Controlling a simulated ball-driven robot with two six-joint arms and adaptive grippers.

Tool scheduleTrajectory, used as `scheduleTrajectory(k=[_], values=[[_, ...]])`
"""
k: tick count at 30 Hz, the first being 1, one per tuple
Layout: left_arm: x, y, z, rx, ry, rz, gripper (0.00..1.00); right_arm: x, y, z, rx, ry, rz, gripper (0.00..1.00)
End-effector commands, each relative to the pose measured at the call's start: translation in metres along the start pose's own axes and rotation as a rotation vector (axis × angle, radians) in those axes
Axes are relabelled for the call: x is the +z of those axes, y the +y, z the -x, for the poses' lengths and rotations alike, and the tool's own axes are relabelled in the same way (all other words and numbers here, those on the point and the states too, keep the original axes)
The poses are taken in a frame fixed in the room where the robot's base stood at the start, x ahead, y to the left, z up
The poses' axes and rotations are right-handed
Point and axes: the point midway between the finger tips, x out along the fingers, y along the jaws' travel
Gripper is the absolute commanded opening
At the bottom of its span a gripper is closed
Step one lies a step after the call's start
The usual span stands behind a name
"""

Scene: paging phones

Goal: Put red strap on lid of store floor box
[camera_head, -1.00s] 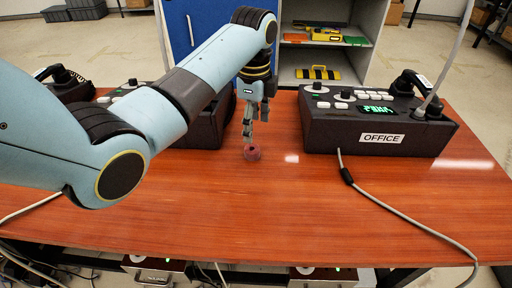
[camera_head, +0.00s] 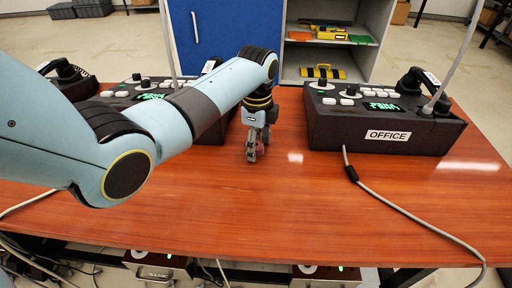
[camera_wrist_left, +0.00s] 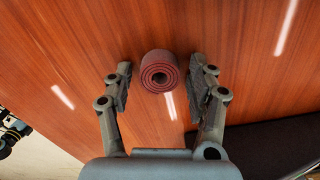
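The red strap (camera_wrist_left: 159,66) is a dark red roll standing on the wooden tabletop. In the left wrist view it sits between or just beyond my left fingertips, with a gap on both sides. My left gripper (camera_wrist_left: 160,78) is open and empty. In the head view the left gripper (camera_head: 254,155) points down at the table and partly hides the strap (camera_head: 261,147). Two boxes show at the bottom edge under the table, a left one (camera_head: 155,272) and a right one (camera_head: 325,280). I cannot tell which is the store floor box.
A paging phone labelled OFFICE (camera_head: 385,135) stands right of the gripper. Another phone (camera_head: 130,92) stands behind my left arm. A cable (camera_head: 400,215) crosses the table's right side. The front middle of the tabletop (camera_head: 270,210) is clear. A blue-doored cabinet (camera_head: 240,30) stands behind.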

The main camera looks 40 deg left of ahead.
Motion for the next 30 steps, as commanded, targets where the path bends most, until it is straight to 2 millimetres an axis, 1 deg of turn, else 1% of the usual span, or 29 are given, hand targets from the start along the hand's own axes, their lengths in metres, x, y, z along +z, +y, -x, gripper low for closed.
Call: scheduleTrajectory(k=[1,6,7,17,20,23,26,27,30], values=[[0.0,0.0,0.0,0.0,0.0,0.0,0.49,0.001,0.0,0.0,0.0,-0.002,0.0,0.62],[0.0,0.0,0.0,0.0,0.0,0.0,0.26,0.003,-0.001,0.0,-0.001,-0.005,0.0,0.62],[0.0,0.0,0.0,0.0,0.0,0.0,0.24,0.003,-0.001,0.0,-0.002,-0.005,0.0,0.62],[0.0,0.0,0.003,0.0,0.0,0.0,0.23,0.003,-0.002,0.001,-0.002,-0.006,-0.001,0.62],[0.0,-0.001,0.011,-0.002,0.0,0.0,0.23,0.003,-0.002,0.002,-0.002,-0.006,-0.001,0.62],[0.0,-0.001,0.024,-0.003,0.0,0.0,0.23,0.003,-0.002,0.005,-0.002,-0.005,-0.001,0.62],[0.0,-0.001,0.045,-0.005,0.0,0.0,0.23,0.002,-0.002,0.008,-0.002,-0.005,-0.001,0.62],[-0.011,0.004,0.048,-0.001,0.005,-0.002,0.23,0.002,-0.001,0.009,-0.002,-0.005,-0.001,0.62],[-0.033,0.013,0.061,-0.001,0.006,-0.003,0.23,0.002,-0.001,0.011,-0.003,-0.004,-0.001,0.62]])
